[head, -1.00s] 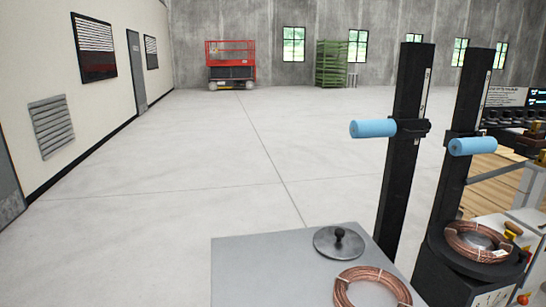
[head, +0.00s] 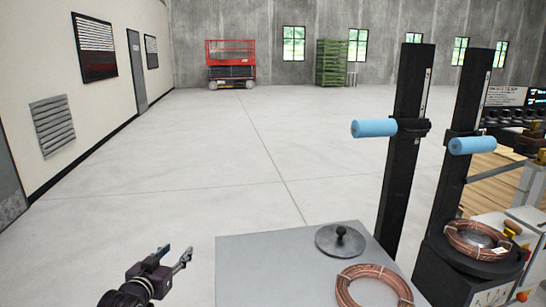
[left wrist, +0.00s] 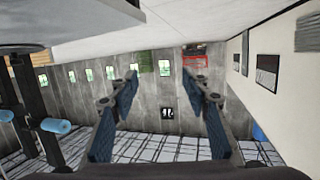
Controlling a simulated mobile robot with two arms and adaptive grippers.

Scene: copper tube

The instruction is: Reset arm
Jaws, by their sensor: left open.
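My left gripper (head: 176,255) is in the lower left of the head view, left of the grey table and apart from it. Its two fingers are spread, with nothing between them. In the left wrist view the open fingers (left wrist: 160,88) frame only the far wall, and the picture is upside down. My right gripper is not in view. A copper tube coil (head: 374,288) lies on the grey table (head: 270,262), cut off by the bottom edge. Another copper coil (head: 476,240) lies on a black round stand at the right.
A grey disc with a black knob (head: 341,240) sits on the table. Two black posts with blue rollers (head: 374,128) stand to its right. Open floor (head: 180,180) lies left of and beyond the table. A red lift (head: 230,65) and a green rack (head: 331,63) stand far back.

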